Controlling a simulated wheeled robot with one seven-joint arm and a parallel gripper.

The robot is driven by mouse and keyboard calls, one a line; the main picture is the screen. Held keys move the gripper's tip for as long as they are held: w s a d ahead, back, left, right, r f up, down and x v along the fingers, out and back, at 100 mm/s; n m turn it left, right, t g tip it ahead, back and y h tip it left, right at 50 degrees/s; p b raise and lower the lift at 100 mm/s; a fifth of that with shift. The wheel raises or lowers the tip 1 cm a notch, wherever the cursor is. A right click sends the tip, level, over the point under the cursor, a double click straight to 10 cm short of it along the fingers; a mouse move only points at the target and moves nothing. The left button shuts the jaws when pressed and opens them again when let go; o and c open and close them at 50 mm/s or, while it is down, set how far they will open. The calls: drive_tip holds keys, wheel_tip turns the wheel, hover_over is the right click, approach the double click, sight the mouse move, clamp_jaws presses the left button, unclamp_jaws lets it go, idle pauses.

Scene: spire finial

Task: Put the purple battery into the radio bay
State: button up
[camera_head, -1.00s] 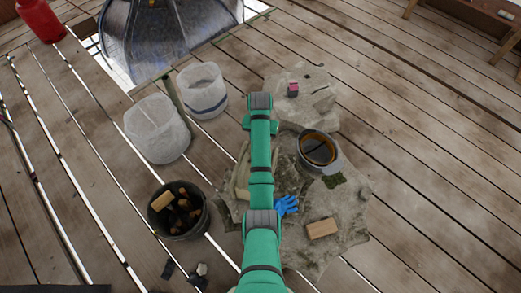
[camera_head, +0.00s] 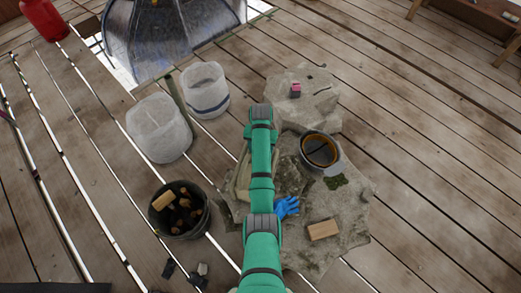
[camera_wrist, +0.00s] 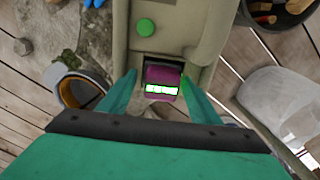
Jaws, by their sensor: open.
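The purple battery (camera_wrist: 163,75), with a white and green label, is at the end opening of the beige radio (camera_wrist: 178,35). Its far end meets the dark bay opening; how deep it sits I cannot tell. My gripper (camera_wrist: 157,76) is open, with one teal finger on each side of the battery and visible gaps between. The radio has a round green button. In the head view the radio (camera_head: 243,176) is mostly hidden behind my arm, and my gripper's fingers cannot be seen.
A small pink and dark block (camera_head: 296,90) lies on the far stone slab (camera_head: 315,108). A grey pot (camera_head: 320,150), blue glove (camera_head: 287,207) and tan block (camera_head: 323,230) lie to the right. A dark bucket (camera_head: 180,232) and two white buckets stand left.

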wheel_tip(320, 180, up, 12)
idle(0.5)
